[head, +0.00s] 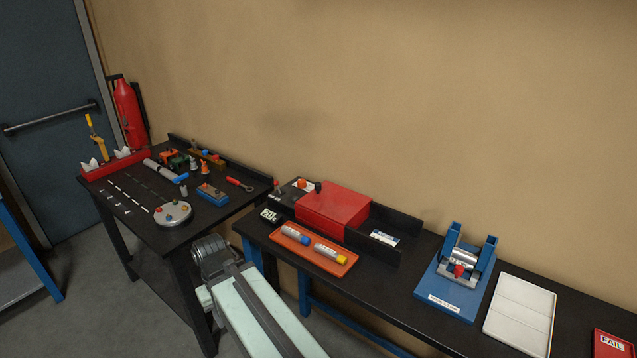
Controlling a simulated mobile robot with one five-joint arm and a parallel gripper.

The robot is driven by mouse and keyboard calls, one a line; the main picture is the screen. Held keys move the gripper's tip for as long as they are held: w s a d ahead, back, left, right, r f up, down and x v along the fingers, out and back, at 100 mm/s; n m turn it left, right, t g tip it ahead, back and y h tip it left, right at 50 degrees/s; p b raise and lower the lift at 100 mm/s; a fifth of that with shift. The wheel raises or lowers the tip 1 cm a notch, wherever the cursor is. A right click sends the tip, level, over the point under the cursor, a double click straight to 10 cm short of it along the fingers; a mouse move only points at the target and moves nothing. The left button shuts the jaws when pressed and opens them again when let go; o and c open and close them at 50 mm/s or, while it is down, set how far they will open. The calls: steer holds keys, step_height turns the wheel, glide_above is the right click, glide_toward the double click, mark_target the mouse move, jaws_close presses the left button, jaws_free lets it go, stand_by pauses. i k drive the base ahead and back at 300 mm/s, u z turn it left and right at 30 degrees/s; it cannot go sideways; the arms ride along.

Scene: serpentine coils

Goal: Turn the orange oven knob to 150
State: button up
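A small orange knob (303,184) shows on a pale dial, on a dark panel (290,193) at the left of a red box (333,211). Its pointer and the dial's markings are too small to read. A small display (269,215) in front of the panel seems to show a number, but I cannot read it surely. Part of my arm is at the bottom of the view, in front of the gap between the two benches. My gripper is not in view.
A red-topped control (276,187) and a dark knob (318,187) flank the orange knob. An orange tray (336,269) with two tubes lies in front of the red box. A blue fixture (445,290) stands farther right. The left bench (135,222) holds several tools.

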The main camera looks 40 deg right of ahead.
mark_target(301, 183)
steer(key=u, duration=0.15)
steer(key=i, duration=0.95)
steer(key=z, duration=0.1)
